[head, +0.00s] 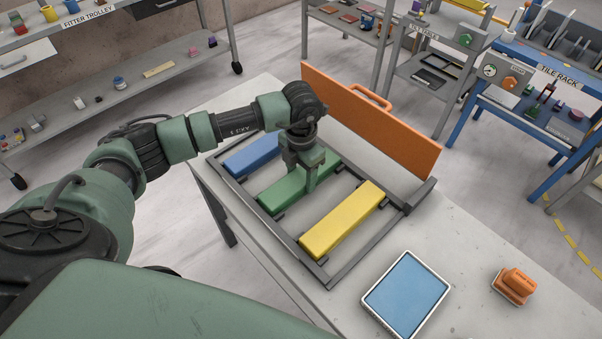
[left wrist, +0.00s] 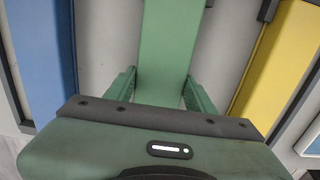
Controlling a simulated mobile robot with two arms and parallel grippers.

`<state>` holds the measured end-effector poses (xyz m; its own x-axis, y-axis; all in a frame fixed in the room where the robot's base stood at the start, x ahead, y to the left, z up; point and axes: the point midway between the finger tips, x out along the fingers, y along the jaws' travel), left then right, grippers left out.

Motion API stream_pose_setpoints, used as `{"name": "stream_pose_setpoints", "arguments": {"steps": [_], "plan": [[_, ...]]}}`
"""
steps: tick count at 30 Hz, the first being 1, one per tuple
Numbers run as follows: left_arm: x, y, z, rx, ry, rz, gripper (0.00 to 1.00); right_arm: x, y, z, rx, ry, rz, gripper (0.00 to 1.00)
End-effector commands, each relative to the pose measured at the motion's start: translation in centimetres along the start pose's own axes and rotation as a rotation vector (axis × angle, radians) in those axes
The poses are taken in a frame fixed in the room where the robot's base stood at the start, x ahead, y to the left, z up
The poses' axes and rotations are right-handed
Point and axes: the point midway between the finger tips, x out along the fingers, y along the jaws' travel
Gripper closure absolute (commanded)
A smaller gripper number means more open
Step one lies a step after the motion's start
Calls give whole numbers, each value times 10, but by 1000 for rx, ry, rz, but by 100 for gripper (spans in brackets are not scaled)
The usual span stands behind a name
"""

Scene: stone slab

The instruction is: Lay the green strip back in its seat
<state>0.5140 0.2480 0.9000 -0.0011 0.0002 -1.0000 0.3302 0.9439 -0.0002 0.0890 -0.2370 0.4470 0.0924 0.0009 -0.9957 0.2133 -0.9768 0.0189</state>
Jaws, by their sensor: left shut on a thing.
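The green strip (head: 283,194) lies in the middle of a dark frame (head: 343,273) on the slab, between a blue strip (head: 250,154) on its left and a yellow strip (head: 342,220) on its right. My left gripper (head: 308,183) is over the green strip and shut on it, one finger on each side. In the left wrist view the green strip (left wrist: 166,45) runs up between the two fingers (left wrist: 158,90), with the blue strip (left wrist: 42,50) and yellow strip (left wrist: 280,60) to either side. Whether the strip touches its supports is unclear. My right gripper is out of view.
An orange panel with a handle (head: 370,120) stands upright along the frame's far side. A blue-topped tray (head: 405,295) and an orange block-like item (head: 514,286) rest on the slab (head: 468,262) at right. Trolleys and racks stand behind, apart from the slab.

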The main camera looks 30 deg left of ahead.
Motion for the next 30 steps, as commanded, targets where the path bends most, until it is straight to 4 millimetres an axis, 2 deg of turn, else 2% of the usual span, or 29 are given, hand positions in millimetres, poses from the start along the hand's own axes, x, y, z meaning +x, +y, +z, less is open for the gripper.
{"name": "stream_pose_setpoints", "arguments": {"steps": [5,6,7,8,20,23,30], "plan": [[4,0,0,0,-2,0,100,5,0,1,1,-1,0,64],[3,0,0,-1,0,0,35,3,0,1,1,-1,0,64],[2,0,0,-1,0,0,26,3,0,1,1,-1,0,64],[2,0,0,-1,0,0,24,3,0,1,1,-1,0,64],[-4,0,1,-1,-2,0,24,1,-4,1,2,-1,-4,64],[-17,1,2,-1,-6,2,24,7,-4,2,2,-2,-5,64],[-68,1,2,-1,-7,2,24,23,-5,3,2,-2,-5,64]]}}
